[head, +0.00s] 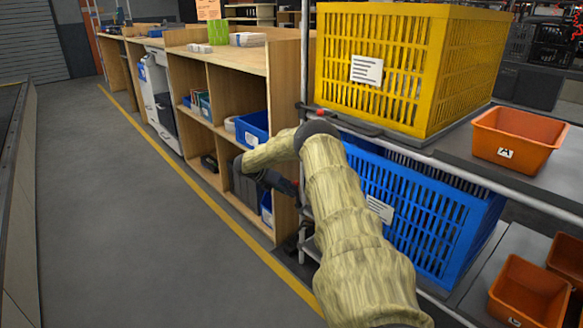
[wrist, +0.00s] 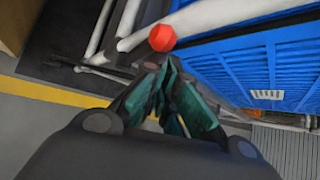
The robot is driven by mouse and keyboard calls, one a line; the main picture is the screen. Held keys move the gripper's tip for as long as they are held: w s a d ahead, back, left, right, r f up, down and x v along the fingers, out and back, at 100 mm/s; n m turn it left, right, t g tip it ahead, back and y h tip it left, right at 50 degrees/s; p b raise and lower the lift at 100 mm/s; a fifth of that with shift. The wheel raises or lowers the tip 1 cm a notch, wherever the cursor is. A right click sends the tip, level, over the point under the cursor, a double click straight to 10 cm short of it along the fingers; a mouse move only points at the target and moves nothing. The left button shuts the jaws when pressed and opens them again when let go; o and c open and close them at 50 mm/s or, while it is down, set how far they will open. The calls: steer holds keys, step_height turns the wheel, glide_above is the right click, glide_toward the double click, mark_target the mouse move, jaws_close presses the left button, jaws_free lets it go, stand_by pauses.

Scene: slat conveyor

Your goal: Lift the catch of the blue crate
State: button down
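The blue crate (head: 425,220) sits on the lower level of a metal rack, below a yellow crate, in the head view. Its slatted blue side (wrist: 235,68) fills the upper right of the wrist view. A red knob (wrist: 162,38), which looks like the end of the catch, shows just beyond my fingertips; the rest of the catch is hard to make out. My gripper (wrist: 160,66) has its dark green fingers drawn together at the tips, with nothing clearly held. In the head view my gripper (head: 289,186) is left of the crate, partly hidden by my arm.
The yellow crate (head: 410,65) stands above, with a dark lever (head: 345,124) at its front rail. Wooden shelving (head: 285,140) stands close on the left. Orange bins (head: 517,140) are at the right. The grey floor (head: 120,220) at left is clear.

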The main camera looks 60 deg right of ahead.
steer(key=shift+w+r, duration=0.1)
steer(key=shift+r, duration=0.1)
steer(key=w+a+p, duration=0.3)
steer(key=w+a, duration=0.3)
steer(key=a, duration=0.1)
stand_by(0.7)
steer(key=shift+w, duration=0.1)
stand_by(0.5)
